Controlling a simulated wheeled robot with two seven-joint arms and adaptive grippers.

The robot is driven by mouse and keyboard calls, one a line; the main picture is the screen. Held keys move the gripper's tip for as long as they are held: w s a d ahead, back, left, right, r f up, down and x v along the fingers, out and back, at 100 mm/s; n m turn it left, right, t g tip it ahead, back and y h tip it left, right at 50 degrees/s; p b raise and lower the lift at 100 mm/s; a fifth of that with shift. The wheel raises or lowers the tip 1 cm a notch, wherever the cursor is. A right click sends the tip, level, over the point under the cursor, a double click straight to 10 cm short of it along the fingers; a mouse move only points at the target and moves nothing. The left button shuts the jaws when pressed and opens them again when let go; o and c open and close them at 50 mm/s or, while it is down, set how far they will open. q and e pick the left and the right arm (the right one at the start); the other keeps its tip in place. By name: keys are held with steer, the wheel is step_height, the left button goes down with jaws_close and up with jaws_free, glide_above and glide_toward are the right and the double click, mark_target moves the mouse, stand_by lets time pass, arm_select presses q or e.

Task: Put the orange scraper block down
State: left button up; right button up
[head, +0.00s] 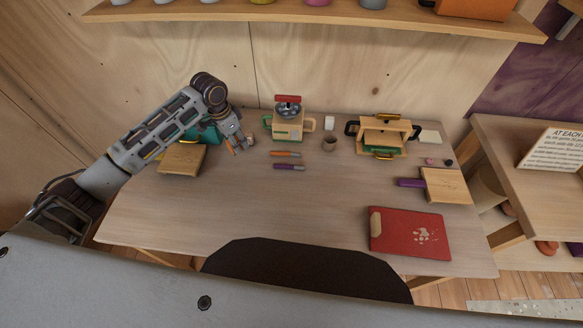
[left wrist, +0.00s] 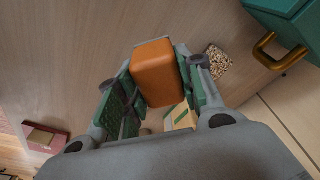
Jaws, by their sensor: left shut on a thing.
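My left gripper (head: 238,146) hangs over the back left part of the wooden table (head: 330,215). It is shut on the orange scraper block (left wrist: 157,72), which sits between the two green-padded fingers (left wrist: 150,85) in the left wrist view. In the head view only a thin orange edge of the block (head: 230,150) shows beside the fingers. I cannot tell whether the block's underside touches the table. My right gripper is in neither view.
A teal box (left wrist: 290,25) with a gold handle and a wooden board (head: 182,159) are close by the gripper. The front middle is clear; a red book (head: 410,234) lies front right.

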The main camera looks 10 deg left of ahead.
arm_select(q)
steer(key=shift+s+a, duration=0.1)
steer(key=shift+a, duration=0.05)
steer(key=shift+s+r, duration=0.1)
steer(key=shift+s, duration=0.3)
steer(key=shift+w, duration=0.1)
steer(key=shift+f, duration=3.25)
steer(key=shift+f, duration=1.85)
steer(key=shift+f, duration=0.15)
